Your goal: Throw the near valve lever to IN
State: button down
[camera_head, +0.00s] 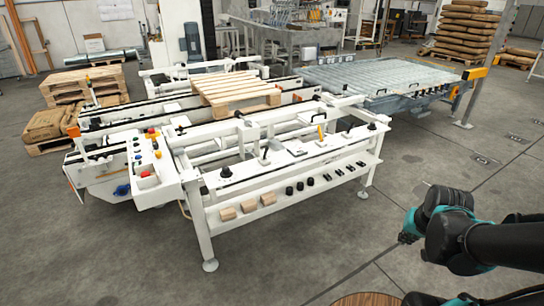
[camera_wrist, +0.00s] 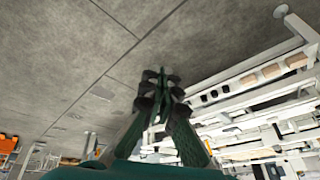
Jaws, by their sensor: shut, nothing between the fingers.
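A white bench (camera_head: 290,158) carries small upright levers. One has an orange handle (camera_head: 320,132) and leans slightly. A thin dark lever (camera_head: 265,152) stands to its left. I cannot tell which is the near valve lever, and the IN marking is not readable. My gripper (camera_wrist: 161,80) has its dark fingers together with nothing between them. In the wrist view it hangs over bare floor, with the bench (camera_wrist: 245,68) to its right and apart from it. In the head view my arm is at the lower right, clear of the bench.
The bench's lower shelf holds wooden blocks (camera_head: 248,206) and several black parts (camera_head: 313,183). A control box (camera_head: 147,165) with coloured buttons stands at its left end. A wooden pallet (camera_head: 237,92) lies on the conveyor behind. The floor between my arm and the bench is clear.

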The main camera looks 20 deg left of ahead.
jog(key=w+a+r+m+t+y, duration=0.25)
jog(key=w+a+m+y, duration=0.55)
jog(key=w+a, duration=1.3)
jog(key=w+a+f+m+y, duration=0.1)
jog(key=w+a+f+m, duration=0.1)
jog(key=a+m, duration=0.2)
jog(key=w+a+f+m+y, duration=0.1)
jog(key=a+m, duration=0.4)
jog(key=a, duration=0.5)
jog(key=w+a+f+m+y, duration=0.1)
jog(key=w+a+f+m, duration=0.1)
jog(key=w+a+m, duration=0.3)
jog(key=a, duration=0.3)
jog(key=shift+w+f, duration=0.15)
jog(key=shift+f, duration=0.25)
jog(key=shift+a, duration=0.1)
